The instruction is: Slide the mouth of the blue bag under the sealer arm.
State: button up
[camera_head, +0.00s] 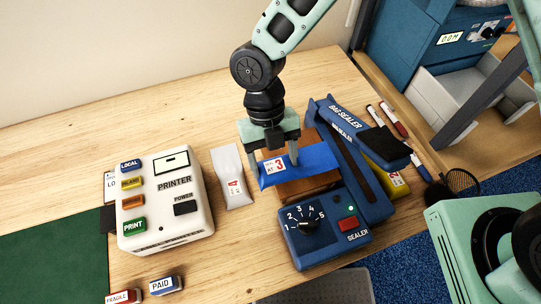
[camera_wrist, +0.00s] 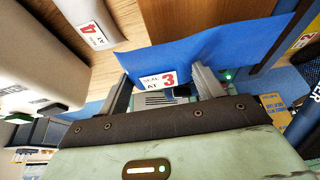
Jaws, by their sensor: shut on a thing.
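The blue bag (camera_head: 317,158) carries a white label with a red 3 and lies across the brown rest beside the sealer. Its right end reaches the edge of the blue bag sealer (camera_head: 302,252); whether that end is under the arm is hard to tell. The sealer arm (camera_head: 347,122) is raised at an angle, its black handle at the right. My gripper (camera_head: 279,160) points down at the bag, shut on it. In the wrist view the blue bag (camera_wrist: 225,55) spreads beyond the fingers, its label between the fingertips (camera_wrist: 160,88).
A white printer (camera_head: 160,205) stands at left. A silver bag (camera_head: 232,175) lies between it and the sealer. A yellow bag (camera_head: 396,184) sits partly behind the sealer arm. Markers (camera_head: 392,120) lie at the back right. Stamps PAID (camera_head: 166,285) and FRAGILE (camera_head: 123,297) are at the front.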

aim_at(301, 160)
jog(key=shift+w+d+f+b, duration=0.15)
jog(key=shift+f+b, duration=0.15)
jog(key=shift+f, duration=0.2)
jog(key=shift+s+d+f+b, duration=0.15)
jog(key=shift+f+b, duration=0.15)
jog(key=shift+f, duration=0.2)
jog(key=shift+w+d, duration=0.3)
jog(key=shift+d, duration=0.5)
jog(key=shift+w+d+f, duration=0.1)
jog(key=shift+w+d, duration=0.1)
jog(key=shift+d, duration=0.5)
jog(key=shift+w+d+f, duration=0.1)
jog(key=shift+w+d, duration=0.1)
jog(key=shift+d, duration=0.5)
jog(key=shift+w+d+f, duration=0.1)
jog(key=shift+w+d, duration=0.1)
jog(key=shift+d, duration=0.45)
jog(key=shift+f, duration=0.15)
jog(key=o, duration=1.1)
jog(key=shift+p, duration=0.3)
